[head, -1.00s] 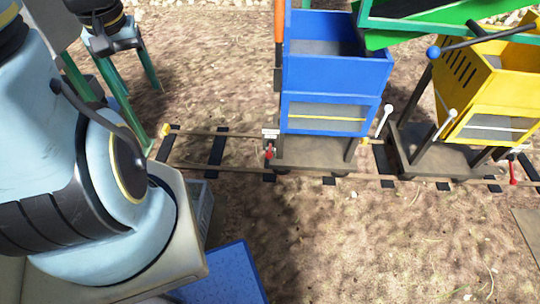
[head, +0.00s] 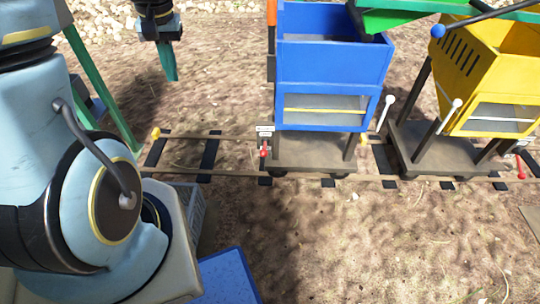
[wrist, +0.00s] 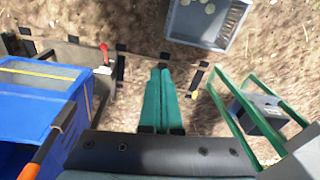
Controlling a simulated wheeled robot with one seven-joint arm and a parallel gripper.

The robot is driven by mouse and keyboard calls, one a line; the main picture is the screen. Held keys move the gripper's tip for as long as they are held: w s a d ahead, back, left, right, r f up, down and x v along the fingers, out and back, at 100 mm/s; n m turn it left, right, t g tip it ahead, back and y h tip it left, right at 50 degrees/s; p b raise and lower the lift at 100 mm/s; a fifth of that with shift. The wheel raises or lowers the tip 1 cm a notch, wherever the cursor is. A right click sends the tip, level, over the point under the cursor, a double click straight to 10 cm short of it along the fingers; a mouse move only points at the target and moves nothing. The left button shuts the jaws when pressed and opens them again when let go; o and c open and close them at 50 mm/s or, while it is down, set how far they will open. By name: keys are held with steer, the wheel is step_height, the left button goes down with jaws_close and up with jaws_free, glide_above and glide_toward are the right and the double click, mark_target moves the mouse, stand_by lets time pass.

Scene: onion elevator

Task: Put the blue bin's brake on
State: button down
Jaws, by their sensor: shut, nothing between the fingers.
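The blue bin (head: 332,68) stands upright on a dark wheeled cart (head: 310,152) on the rails. A short red-handled lever (head: 263,152), likely the brake, is at the cart's left end below a white tag (head: 265,130). In the wrist view the blue bin (wrist: 35,105) is at left and the red lever (wrist: 104,50) stands upper left of my fingers. My gripper (head: 170,76) points down, left of the bin. In the wrist view its teal fingers (wrist: 160,72) are together and empty, apart from the lever. The lever's foot is partly hidden.
A yellow bin (head: 495,70) on another cart stands right, with its own red lever (head: 520,166). A green-legged stand (head: 105,90) is at left. A grey crate (wrist: 205,22) holds pale round things. An orange-handled post (head: 271,40) rises beside the blue bin. Open dirt lies in front.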

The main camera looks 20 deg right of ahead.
steer(key=w+d+f+m+t+y+b, duration=0.2)
steer(key=d+f+m+b, duration=0.4)
steer(key=d+f+b, duration=1.5)
steer(key=d+f, duration=0.8)
steer(key=d, duration=0.3)
steer(key=shift+w+d+f+t+y+b, duration=0.2)
steer(key=shift+t+y+b, duration=0.1)
steer(key=shift+t+y, duration=0.1)
steer(key=b, duration=0.3)
glide_toward(265, 147)
steer(key=f, duration=0.2)
steer(key=shift+s+a+f, duration=0.15)
steer(key=shift+a+f, duration=0.25)
steer(key=shift+a, duration=0.15)
steer(key=shift+s+a+f, duration=0.15)
steer(key=shift+a+f, duration=0.2)
steer(key=shift+a, duration=0.15)
steer(key=shift+s+f+b, duration=0.1)
steer(key=shift+f+b, duration=0.05)
steer(key=shift+b, duration=0.2)
